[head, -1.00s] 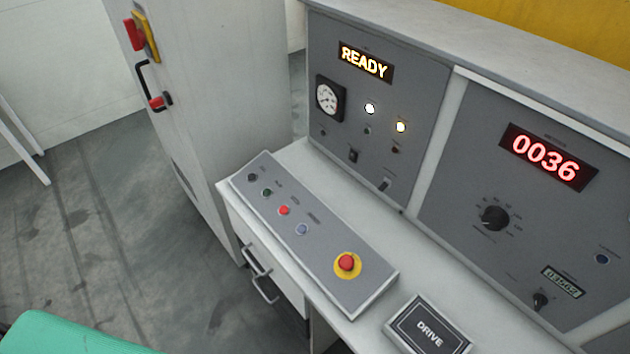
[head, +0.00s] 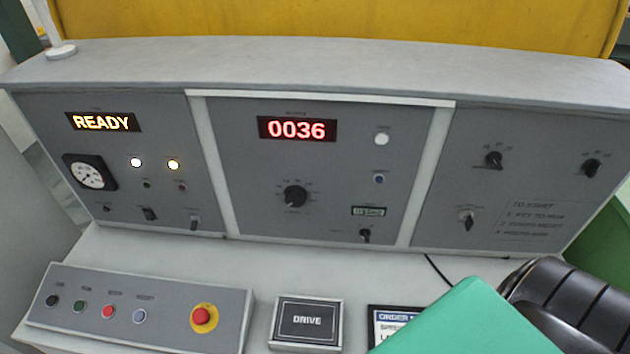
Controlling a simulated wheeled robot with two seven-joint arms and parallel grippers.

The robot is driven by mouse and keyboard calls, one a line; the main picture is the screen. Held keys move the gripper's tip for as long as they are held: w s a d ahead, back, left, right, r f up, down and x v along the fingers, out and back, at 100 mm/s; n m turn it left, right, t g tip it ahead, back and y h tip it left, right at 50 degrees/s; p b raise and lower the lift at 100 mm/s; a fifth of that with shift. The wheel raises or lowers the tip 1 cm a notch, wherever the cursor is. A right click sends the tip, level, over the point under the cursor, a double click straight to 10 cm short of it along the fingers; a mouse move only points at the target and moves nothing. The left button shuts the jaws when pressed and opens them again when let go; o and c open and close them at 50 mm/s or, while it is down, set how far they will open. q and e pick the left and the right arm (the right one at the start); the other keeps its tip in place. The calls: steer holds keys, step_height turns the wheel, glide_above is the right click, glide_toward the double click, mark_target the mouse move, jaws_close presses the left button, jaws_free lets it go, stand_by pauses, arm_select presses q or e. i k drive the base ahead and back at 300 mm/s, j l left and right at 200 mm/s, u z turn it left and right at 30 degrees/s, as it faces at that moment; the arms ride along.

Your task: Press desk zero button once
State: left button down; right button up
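The desk's middle panel (head: 250,180) carries a red display (head: 297,129) reading 0036. Right of the display are a pale round button or lamp (head: 381,138) and a small blue button (head: 379,179) below it. The labels are too small to read, so I cannot tell which button is the zero button. Neither of my grippers is in view.
A red emergency stop (head: 202,315) sits on the sloped box. A DRIVE box (head: 306,321) and a framed order card (head: 393,322) are on the desk. A green slab and a black ribbed shape cover the lower right. The left display (head: 103,121) reads READY.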

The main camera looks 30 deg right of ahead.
mark_target(381, 139)
steer(key=z, duration=0.4)
steer(key=l+z, duration=0.15)
steer(key=z, duration=0.3)
steer(key=l+z, duration=0.1)
steer(key=z, duration=0.3)
